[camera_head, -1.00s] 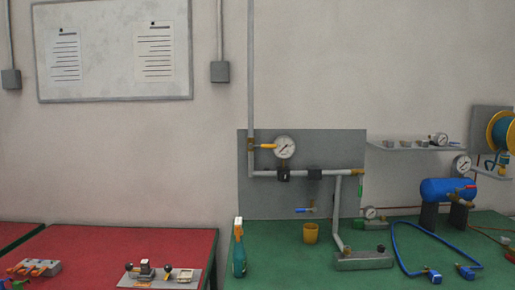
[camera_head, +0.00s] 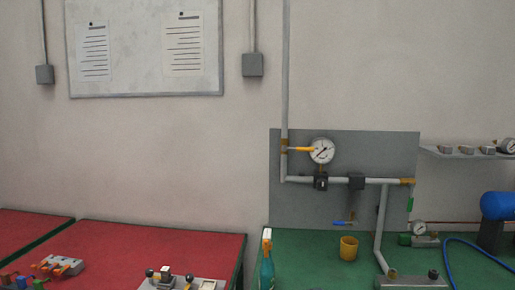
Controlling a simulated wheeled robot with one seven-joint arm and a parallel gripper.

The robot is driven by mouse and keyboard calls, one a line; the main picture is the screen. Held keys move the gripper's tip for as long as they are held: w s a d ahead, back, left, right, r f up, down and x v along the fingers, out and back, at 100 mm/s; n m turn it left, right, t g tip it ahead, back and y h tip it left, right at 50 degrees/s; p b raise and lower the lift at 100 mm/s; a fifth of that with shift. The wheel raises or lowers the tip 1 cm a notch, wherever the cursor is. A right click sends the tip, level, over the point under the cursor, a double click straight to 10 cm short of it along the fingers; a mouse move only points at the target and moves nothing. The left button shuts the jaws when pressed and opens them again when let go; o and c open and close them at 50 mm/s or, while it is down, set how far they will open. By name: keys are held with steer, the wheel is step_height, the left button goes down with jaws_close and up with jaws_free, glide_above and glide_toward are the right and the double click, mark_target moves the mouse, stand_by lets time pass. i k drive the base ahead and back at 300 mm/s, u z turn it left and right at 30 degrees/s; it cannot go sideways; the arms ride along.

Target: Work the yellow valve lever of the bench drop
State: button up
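The yellow valve lever (camera_head: 302,149) is on the vertical grey drop pipe (camera_head: 285,95), at the left side of the grey back panel (camera_head: 395,150). The lever points right, roughly level and across the pipe. Its tip is close to the round white pressure gauge (camera_head: 321,151). Below it, a horizontal grey pipe (camera_head: 338,181) runs right through dark fittings. A small valve with a blue handle (camera_head: 340,222) hangs lower on the panel. My gripper is not in view.
The green bench (camera_head: 315,245) holds a yellow cup (camera_head: 349,248), a spray bottle (camera_head: 266,262), a blue hose (camera_head: 470,242) and a blue tank (camera_head: 497,206). A red bench (camera_head: 165,245) with small fixtures stands to the left. A shelf (camera_head: 450,152) is at right.

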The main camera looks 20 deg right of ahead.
mark_target(300, 149)
steer(key=z, duration=0.2)
steer(key=i, duration=0.8)
steer(key=z, duration=0.5)
